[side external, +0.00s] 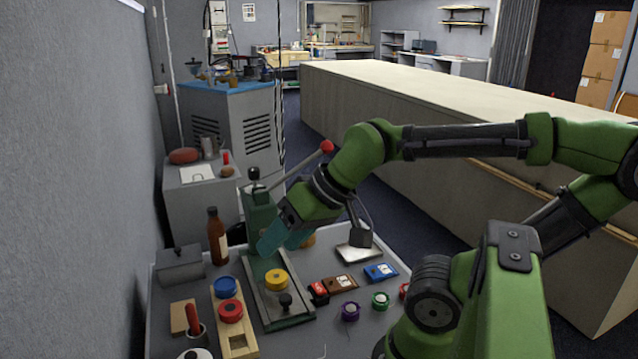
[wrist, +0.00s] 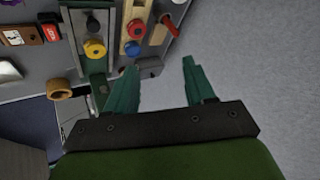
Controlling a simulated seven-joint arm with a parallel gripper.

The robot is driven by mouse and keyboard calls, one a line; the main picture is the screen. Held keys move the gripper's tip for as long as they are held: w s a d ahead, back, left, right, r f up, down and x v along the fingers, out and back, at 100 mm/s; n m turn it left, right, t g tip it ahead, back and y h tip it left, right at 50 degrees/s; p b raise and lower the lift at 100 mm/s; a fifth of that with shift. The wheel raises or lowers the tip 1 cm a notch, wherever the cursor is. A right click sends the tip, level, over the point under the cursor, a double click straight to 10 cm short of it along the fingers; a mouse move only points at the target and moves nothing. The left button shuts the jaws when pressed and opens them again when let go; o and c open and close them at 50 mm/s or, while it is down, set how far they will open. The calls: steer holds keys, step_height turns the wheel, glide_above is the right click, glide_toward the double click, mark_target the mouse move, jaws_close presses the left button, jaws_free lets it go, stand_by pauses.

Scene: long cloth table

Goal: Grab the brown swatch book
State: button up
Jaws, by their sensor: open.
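The brown swatch book (side external: 342,284) lies flat on the grey table, with a white label on its face. It sits between a red swatch book (side external: 318,291) and a blue swatch book (side external: 380,273). In the wrist view the brown swatch book (wrist: 20,35) is at the upper left edge, partly cut off. My gripper (side external: 277,240) is above the table's back part, to the left of and behind the brown swatch book, and apart from it. In the wrist view my gripper's (wrist: 158,66) teal fingers are spread with nothing between them.
A green press with a red-knobbed lever (side external: 326,147) stands right by my gripper. A yellow roll (side external: 276,280) sits on its base. A brown bottle (side external: 217,237) and grey box (side external: 180,265) are at left. Purple (side external: 350,311) and green (side external: 380,300) rolls lie in front of the books.

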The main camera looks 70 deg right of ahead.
stand_by(0.3)
steer(key=o, duration=0.5)
steer(key=shift+o, duration=0.2)
steer(key=shift+d, duration=0.1)
steer(key=m+g+h, duration=0.2)
steer(key=m+g, duration=0.5)
steer(key=m, duration=1.6)
glide_above(341, 282)
step_height(341, 282, down, 8)
step_height(341, 282, down, 16)
steer(key=shift+f, duration=0.1)
